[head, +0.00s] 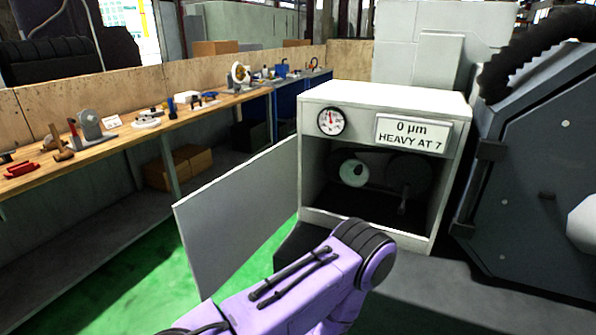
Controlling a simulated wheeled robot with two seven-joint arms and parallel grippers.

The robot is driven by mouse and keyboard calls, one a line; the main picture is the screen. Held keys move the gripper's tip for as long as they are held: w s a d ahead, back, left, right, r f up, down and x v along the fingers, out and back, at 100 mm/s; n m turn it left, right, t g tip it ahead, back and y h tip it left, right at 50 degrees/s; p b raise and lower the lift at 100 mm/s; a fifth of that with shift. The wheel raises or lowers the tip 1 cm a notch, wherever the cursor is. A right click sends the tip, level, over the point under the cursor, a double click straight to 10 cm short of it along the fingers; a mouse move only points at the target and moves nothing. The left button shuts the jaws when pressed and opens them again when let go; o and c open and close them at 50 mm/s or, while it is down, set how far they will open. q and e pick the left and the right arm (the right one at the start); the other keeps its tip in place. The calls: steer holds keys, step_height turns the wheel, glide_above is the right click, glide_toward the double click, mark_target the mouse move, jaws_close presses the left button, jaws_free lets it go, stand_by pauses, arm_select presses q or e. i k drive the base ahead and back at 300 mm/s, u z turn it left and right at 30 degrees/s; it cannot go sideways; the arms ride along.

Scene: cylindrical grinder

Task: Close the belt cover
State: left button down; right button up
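The belt cover (235,215) is a flat pale grey panel, standing open. It meets the left front edge of a white cabinet (385,97) and swings out to the left and toward me. The cabinet's front opening (375,185) is uncovered, and a light pulley (354,172) and a darker round part show inside. A purple arm link of mine crosses the bottom middle, in front of the cover's lower right part and the cabinet's base. Neither gripper shows, and I cannot tell whether the arm touches the cover.
A dial gauge (331,121) and a sign (411,131) reading "0 µm HEAVY AT 7" are on the cabinet front. A dark machine housing (545,190) stands close on the right. A wooden workbench (150,130) with tools runs along the left. Green floor (130,295) lies between bench and cover.

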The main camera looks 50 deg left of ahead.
mark_target(221, 225)
steer(key=z, duration=1.5)
steer(key=k, duration=1.95)
steer(key=u, duration=1.95)
steer(key=i, duration=0.5)
